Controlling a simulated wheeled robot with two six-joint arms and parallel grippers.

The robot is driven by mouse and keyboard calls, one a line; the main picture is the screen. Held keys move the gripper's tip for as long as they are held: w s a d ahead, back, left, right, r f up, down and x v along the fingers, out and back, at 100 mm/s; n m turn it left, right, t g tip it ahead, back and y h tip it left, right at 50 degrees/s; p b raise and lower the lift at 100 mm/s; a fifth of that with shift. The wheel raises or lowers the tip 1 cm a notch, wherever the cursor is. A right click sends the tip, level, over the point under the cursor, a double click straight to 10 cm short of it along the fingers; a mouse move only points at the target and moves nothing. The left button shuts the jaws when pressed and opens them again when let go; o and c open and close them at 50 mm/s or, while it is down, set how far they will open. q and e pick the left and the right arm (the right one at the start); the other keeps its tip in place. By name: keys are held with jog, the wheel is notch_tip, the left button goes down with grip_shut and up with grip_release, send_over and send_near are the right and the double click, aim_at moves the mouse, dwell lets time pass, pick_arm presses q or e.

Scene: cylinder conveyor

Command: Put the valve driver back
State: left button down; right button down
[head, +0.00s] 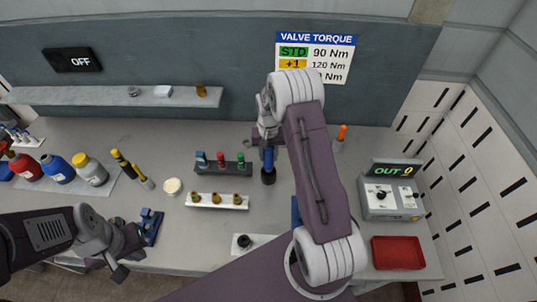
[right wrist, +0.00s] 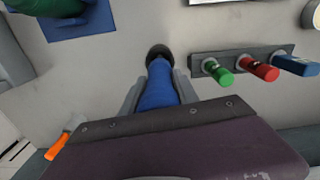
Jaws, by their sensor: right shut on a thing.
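The valve driver appears to be the tool with the blue handle (head: 268,157). My right gripper (head: 267,141) is shut on this handle, and its fingers lie on both sides of the blue handle in the right wrist view (right wrist: 158,88). A dark round part (right wrist: 160,52) is at the handle's far end; it also shows dark and low near the table in the head view (head: 268,177). I cannot tell whether it is a holder or the tool's head, or whether it touches the table. My left gripper (head: 127,264) is open and empty at the front left.
A dark rack (head: 240,169) with blue, red and green handles stands left of the tool. A white strip (head: 201,204) with brass fittings lies nearer. An orange-handled tool (head: 342,132), a grey box reading OUT 0 (head: 388,205) and a red tray (head: 397,252) are right.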

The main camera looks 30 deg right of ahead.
aim_at(269, 165)
jog(key=shift+f+b, duration=2.15)
jog(key=shift+f, duration=1)
jog(key=c, duration=0.9)
grip_release()
jog(key=shift+o, duration=0.2)
notch_tip(269, 165, up, 6)
jog(key=p, duration=0.4)
jog(key=shift+p, duration=0.4)
jog(key=shift+f, duration=0.1)
